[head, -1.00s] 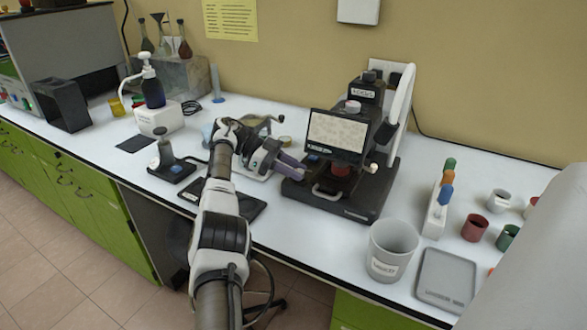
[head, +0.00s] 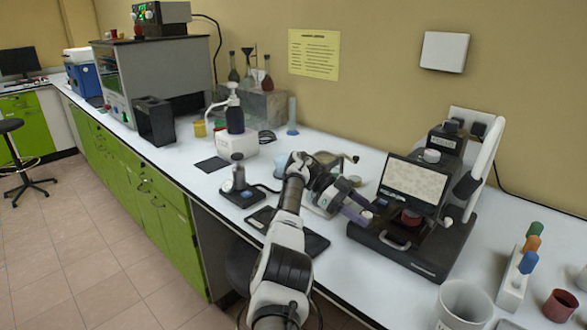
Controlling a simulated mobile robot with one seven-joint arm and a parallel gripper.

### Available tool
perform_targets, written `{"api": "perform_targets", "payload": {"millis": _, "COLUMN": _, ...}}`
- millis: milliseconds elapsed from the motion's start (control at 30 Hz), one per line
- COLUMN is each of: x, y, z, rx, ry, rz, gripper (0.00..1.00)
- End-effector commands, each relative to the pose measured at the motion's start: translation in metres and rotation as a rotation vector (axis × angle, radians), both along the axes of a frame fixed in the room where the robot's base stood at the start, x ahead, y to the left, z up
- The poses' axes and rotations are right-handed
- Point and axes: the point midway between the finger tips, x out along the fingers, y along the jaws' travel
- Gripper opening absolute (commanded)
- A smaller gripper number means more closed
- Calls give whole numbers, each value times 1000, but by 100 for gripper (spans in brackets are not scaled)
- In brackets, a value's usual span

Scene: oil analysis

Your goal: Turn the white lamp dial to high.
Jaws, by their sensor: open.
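A black microscope-like instrument (head: 440,262) with a pale screen (head: 415,181) stands on the right part of the bench. A small white knob (head: 447,222) shows at the right of the screen, and another pale round knob (head: 431,156) sits on top. I cannot tell which one is the lamp dial, and no markings are readable. My gripper (head: 360,213), with purple-grey fingers, is open at the left side of the instrument, below the screen's left edge. A small whitish part (head: 367,215) shows at the fingertips; whether they touch it is unclear.
A grey cup (head: 463,307), a rack with coloured-topped items (head: 514,280) and a red cup (head: 560,305) stand at the right. A dark mat (head: 211,164) lies on the bench.

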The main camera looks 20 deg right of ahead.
Motion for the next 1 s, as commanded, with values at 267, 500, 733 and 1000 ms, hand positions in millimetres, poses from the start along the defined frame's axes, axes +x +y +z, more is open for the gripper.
{"api": "perform_targets", "payload": {"millis": 267, "x": 0, "y": 1, "z": -2, "rx": -3, "ry": -1, "rz": 34, "gripper": 49}}
{"api": "perform_targets", "payload": {"millis": 500, "x": -1, "y": 2, "z": -3, "rx": -3, "ry": -1, "rz": 110, "gripper": 49}}
{"api": "perform_targets", "payload": {"millis": 733, "x": -2, "y": 3, "z": -2, "rx": -2, "ry": 0, "rz": 214, "gripper": 49}}
{"api": "perform_targets", "payload": {"millis": 1000, "x": -4, "y": 5, "z": 0, "rx": -1, "ry": -1, "rz": 369, "gripper": 49}}
